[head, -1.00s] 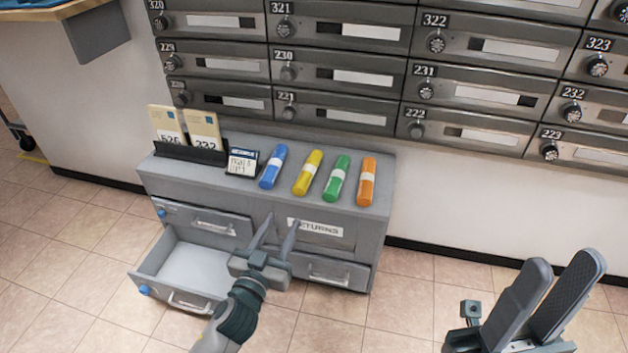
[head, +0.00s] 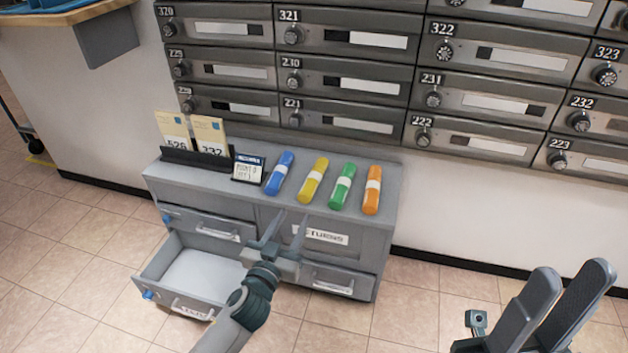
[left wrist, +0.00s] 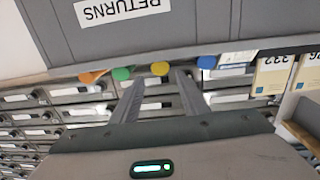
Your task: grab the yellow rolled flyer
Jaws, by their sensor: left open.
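The yellow rolled flyer (head: 313,180) has a pale band and lies on the grey cabinet top, between the blue rolled flyer (head: 279,173) and the green one (head: 342,186). My left gripper (head: 292,216) is open and empty, in front of the cabinet and below its top edge in the picture. In the left wrist view, the round end of the yellow flyer (left wrist: 160,69) shows between the two fingertips, beyond them; the fingers appear apart from it. My right gripper (head: 573,275) is at the lower right, fingers apart and empty, far from the flyers.
An orange rolled flyer (head: 371,190) lies right of the green one. A small sign (head: 248,168) and a black holder with numbered cards (head: 192,157) stand left. The cabinet's lower left drawer (head: 195,277) is open. Mailboxes (head: 345,75) line the wall behind.

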